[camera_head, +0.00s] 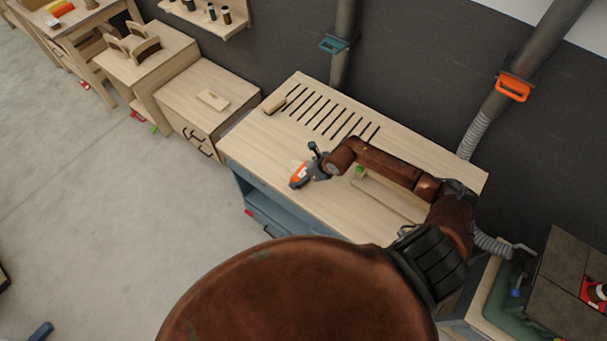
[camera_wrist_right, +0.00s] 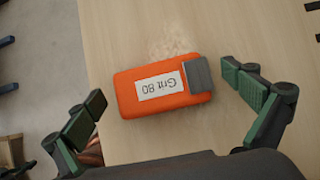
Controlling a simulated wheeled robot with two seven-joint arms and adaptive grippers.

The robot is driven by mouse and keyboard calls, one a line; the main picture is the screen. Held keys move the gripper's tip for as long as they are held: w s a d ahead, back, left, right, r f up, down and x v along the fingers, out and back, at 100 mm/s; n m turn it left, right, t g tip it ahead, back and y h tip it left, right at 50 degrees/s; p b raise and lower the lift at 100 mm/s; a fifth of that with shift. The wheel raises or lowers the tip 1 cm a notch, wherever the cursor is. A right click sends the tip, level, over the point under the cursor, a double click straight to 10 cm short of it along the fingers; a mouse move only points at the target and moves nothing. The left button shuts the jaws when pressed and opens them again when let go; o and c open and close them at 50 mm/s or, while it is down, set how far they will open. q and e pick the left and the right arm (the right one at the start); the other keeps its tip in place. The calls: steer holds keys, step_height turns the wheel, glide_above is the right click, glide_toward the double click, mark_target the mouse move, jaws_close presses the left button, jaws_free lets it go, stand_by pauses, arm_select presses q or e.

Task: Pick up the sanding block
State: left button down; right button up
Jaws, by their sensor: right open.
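The sanding block (camera_head: 298,177) is an orange block with a white label, lying on the wooden worktable (camera_head: 240,150) near its front left edge. In the right wrist view the sanding block (camera_wrist_right: 163,92) shows the label "Grit 80" upside down and a grey piece at its right end. My right gripper (camera_head: 314,163) is over the block, partly covering it in the head view. In the wrist view its green-padded fingers (camera_wrist_right: 163,88) are spread apart toward either end of the block, and nothing is held. My left gripper is not in view.
Slots (camera_head: 330,112) cross the back of the tabletop, with a small wooden block (camera_head: 274,103) at their left. A small green item (camera_head: 359,172) and a long wooden piece (camera_head: 390,196) lie right of the gripper, under my arm. A lower wooden cabinet (camera_head: 180,95) stands to the left.

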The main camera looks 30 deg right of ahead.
steer(key=shift+c, duration=0.4)
steer(key=c, duration=0.5)
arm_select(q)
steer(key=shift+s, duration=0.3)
arm_select(e)
steer(key=c, duration=0.7)
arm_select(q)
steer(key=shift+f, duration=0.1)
arm_select(e)
steer(key=shift+r, duration=0.1)
steer(key=shift+r, duration=0.5)
arm_select(q)
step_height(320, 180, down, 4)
steer(key=b, duration=0.4)
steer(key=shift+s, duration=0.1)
arm_select(e)
steer(key=s+a+r, duration=0.1)
steer(key=s+r, duration=0.3)
steer(key=s+a+r, duration=0.2)
steer(key=s+r, duration=0.2)
steer(key=s+a+r, duration=0.2)
steer(key=s+r, duration=0.2)
steer(key=s, duration=0.1)
steer(key=shift+s, duration=0.1)
